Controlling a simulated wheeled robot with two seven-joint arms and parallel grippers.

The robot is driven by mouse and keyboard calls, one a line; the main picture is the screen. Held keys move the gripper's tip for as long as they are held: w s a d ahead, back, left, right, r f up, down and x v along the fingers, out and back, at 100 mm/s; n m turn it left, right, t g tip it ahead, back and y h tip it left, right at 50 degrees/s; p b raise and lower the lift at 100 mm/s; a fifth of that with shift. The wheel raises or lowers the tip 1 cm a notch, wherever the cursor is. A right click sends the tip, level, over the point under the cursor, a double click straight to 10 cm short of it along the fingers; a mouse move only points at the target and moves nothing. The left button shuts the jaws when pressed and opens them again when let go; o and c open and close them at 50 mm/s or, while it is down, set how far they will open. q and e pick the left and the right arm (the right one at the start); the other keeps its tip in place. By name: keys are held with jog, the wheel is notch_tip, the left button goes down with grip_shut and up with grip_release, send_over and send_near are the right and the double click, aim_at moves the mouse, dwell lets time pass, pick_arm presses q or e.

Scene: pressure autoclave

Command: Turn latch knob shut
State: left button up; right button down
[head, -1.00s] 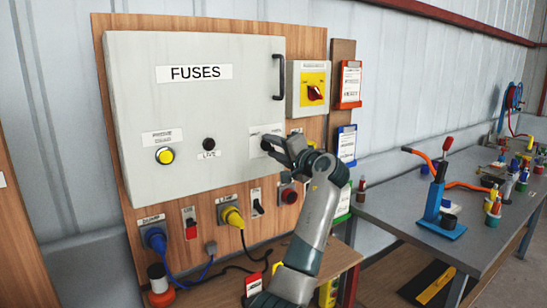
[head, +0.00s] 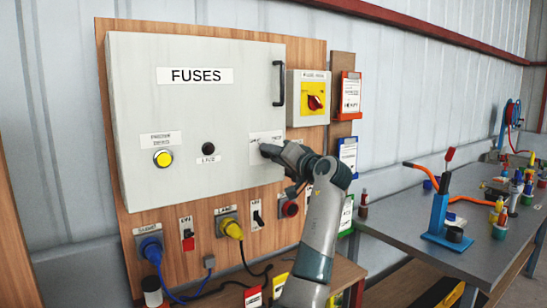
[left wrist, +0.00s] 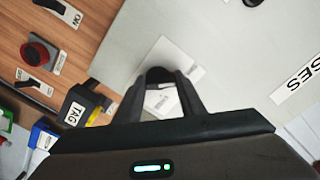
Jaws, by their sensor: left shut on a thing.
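The latch knob (left wrist: 158,76) is small, dark and round, on the lower right of the grey fuse box door (head: 205,110). In the left wrist view it sits between the fingertips of my left gripper (left wrist: 160,86), which is shut on it. In the head view my left gripper (head: 266,150) reaches the door from the right and hides the knob. A white label (head: 257,140) lies behind the fingers, partly covered. The door lies flat against its box, with no gap that I can see. My right gripper is not in view.
A black door handle (head: 279,83) and a red-yellow rotary switch (head: 315,102) are above. Below are a blue plug (head: 151,247), a yellow plug (head: 232,228), a rocker switch (head: 257,218) and a red button (head: 290,208). A grey workbench (head: 400,221) stands at right.

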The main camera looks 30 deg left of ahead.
pick_arm(q)
jog(key=shift+f, duration=0.1)
jog(key=o, duration=1)
jog(key=shift+o, duration=0.2)
jog(key=b+v, duration=0.4)
jog(key=v, duration=1.3)
jog(key=shift+d, duration=0.2)
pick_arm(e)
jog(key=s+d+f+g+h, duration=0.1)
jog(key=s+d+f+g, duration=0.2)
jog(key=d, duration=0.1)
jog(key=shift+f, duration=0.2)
pick_arm(q)
jog(key=shift+f, duration=0.15)
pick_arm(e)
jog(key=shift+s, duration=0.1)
